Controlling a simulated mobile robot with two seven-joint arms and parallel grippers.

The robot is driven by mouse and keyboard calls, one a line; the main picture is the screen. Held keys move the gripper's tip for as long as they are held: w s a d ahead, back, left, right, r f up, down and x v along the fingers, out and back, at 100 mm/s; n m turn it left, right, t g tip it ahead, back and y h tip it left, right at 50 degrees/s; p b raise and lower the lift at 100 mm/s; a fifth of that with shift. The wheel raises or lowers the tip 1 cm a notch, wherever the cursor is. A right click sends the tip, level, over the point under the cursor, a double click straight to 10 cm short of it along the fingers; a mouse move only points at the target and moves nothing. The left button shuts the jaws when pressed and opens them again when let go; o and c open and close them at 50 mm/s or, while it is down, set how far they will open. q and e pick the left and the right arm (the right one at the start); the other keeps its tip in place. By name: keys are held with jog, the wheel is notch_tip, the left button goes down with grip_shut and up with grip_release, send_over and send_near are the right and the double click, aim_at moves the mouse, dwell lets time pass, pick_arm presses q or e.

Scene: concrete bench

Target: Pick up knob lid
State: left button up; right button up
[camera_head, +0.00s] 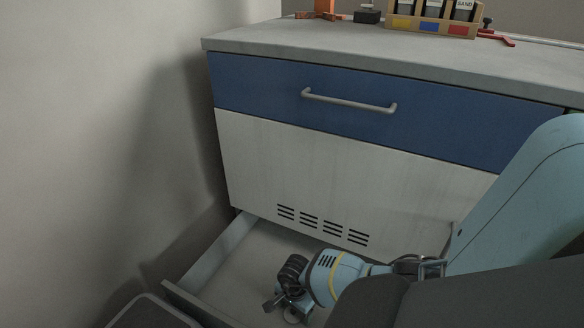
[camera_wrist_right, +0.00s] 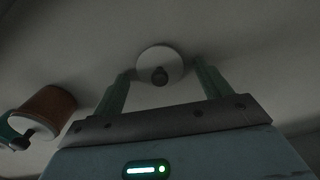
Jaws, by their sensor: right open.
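The knob lid (camera_wrist_right: 160,55) shows in the right wrist view as a pale round disc with a small dark knob at its middle. It lies on a plain grey surface. My right gripper (camera_wrist_right: 161,71) is open, with its two green fingers on either side of the lid's near part and nothing held. In the head view my right gripper (camera_head: 287,299) reaches down into the open bottom drawer (camera_head: 208,254). The lid cannot be made out clearly in the head view, being small and partly hidden by the gripper. My left gripper is not in view.
A brown cylinder (camera_wrist_right: 46,110) with a dark knob lies left of the gripper in the wrist view. The cabinet's blue drawer (camera_head: 280,92) is shut above. The bench top (camera_head: 330,38) holds a wooden rack (camera_head: 433,22). A wall (camera_head: 90,120) stands close on the left.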

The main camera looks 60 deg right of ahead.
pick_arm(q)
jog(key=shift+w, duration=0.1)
pick_arm(e)
jog(key=shift+c, duration=0.5)
jog(key=c, duration=0.7)
jog(key=shift+c, duration=1.3)
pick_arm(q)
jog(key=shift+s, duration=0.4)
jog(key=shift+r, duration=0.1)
